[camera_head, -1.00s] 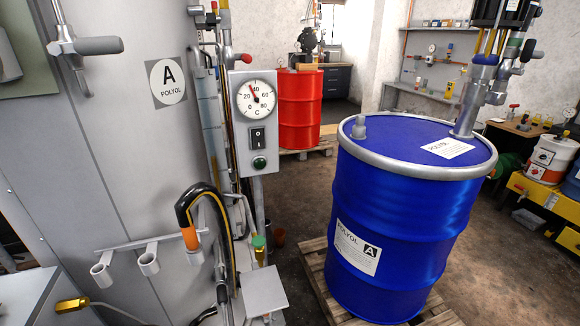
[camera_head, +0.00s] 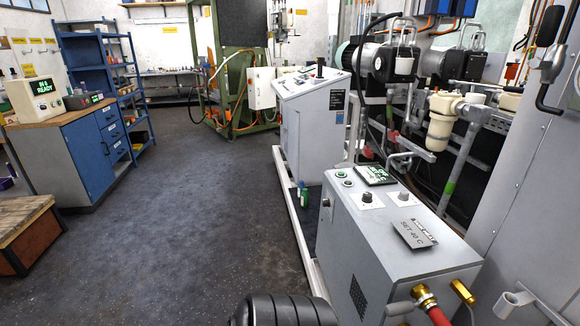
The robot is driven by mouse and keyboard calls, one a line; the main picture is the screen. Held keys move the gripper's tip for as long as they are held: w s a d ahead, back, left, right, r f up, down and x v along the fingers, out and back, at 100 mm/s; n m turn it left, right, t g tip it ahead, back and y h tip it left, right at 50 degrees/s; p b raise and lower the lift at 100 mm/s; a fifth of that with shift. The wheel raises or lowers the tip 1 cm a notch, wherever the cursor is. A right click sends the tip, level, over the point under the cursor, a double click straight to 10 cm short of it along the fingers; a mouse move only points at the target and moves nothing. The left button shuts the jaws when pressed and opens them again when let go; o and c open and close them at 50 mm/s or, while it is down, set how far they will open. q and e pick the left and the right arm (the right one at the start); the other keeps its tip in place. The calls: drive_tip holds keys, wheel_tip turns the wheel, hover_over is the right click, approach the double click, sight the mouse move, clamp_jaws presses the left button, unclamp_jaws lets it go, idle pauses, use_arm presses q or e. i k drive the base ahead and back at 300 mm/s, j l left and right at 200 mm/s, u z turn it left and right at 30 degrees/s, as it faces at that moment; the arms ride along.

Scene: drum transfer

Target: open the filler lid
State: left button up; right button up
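No filler lid can be made out for sure in the head view. In front at the right stands a low grey unit (camera_head: 372,237) with a small lit display (camera_head: 375,175), buttons, knobs and a tilted plate reading "SET 40 C" (camera_head: 414,233) on its top. Brass fittings (camera_head: 425,294), one with a red hose, are at its front right. The blue polyol drum is out of view. Neither of my grippers is in view.
A taller grey console (camera_head: 309,107) stands behind the low unit. Pumps and pipes (camera_head: 440,120) fill the right side. A blue cabinet (camera_head: 85,150) and a wooden-topped bench (camera_head: 35,228) stand left. The dark floor (camera_head: 200,220) between is clear.

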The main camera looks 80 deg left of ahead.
sight(343, 165)
drive_tip(key=u, duration=2.3)
drive_tip(key=z, duration=0.35)
drive_tip(key=i+j+z, duration=0.1)
drive_tip(key=j+z, duration=0.2)
drive_tip(key=z, duration=0.2)
drive_tip(key=j+z, duration=0.3)
drive_tip(key=z, duration=0.2)
drive_tip(key=j+z, duration=0.75)
drive_tip(key=z, duration=0.2)
